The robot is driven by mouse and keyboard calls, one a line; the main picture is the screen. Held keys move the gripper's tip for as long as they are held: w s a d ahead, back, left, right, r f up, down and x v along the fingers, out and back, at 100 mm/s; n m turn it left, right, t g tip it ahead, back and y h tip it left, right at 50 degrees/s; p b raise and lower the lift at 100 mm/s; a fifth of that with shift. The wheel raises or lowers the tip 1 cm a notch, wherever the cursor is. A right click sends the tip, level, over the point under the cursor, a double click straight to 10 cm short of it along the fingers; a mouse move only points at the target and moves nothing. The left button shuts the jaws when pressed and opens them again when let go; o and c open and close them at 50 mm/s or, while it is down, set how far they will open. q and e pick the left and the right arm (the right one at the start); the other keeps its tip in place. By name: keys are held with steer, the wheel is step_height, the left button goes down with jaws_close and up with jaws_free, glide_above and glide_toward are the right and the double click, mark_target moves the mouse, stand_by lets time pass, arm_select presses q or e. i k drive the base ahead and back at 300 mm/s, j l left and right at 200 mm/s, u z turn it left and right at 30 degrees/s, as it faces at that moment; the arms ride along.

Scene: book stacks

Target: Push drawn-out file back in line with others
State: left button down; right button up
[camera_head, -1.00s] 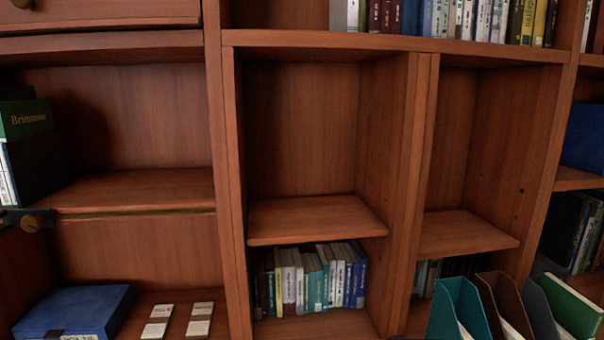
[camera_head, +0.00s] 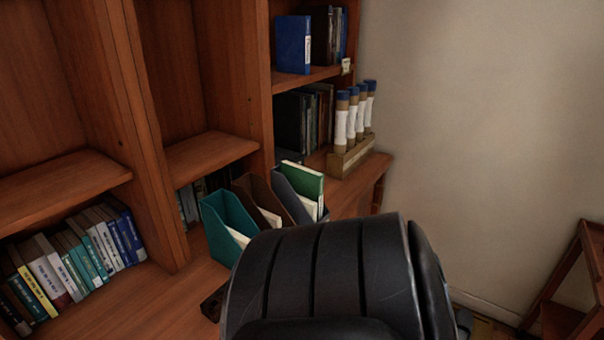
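A blue file (camera_head: 293,45) stands upright on the upper right shelf (camera_head: 306,79). It appears to stand farther forward than the dark files (camera_head: 330,35) to its right, near the shelf's front edge. A row of dark files (camera_head: 303,120) stands in the compartment below. Teal (camera_head: 228,226), brown (camera_head: 258,200) and dark grey (camera_head: 292,195) file holders stand on the lower ledge, with a green book (camera_head: 302,180) in the grey one. Neither of my grippers is in view.
A black padded chair back (camera_head: 320,275) fills the lower middle, before the lower ledge. A rack of several blue-capped tubes (camera_head: 350,155) stands at the ledge's right end. Books (camera_head: 70,260) fill the lower left. A wooden stand (camera_head: 575,290) is at lower right by the bare wall.

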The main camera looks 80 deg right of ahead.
mark_target(303, 210)
steer(key=z, duration=2.65)
steer(key=i+l, duration=0.1)
steer(key=l, duration=0.15)
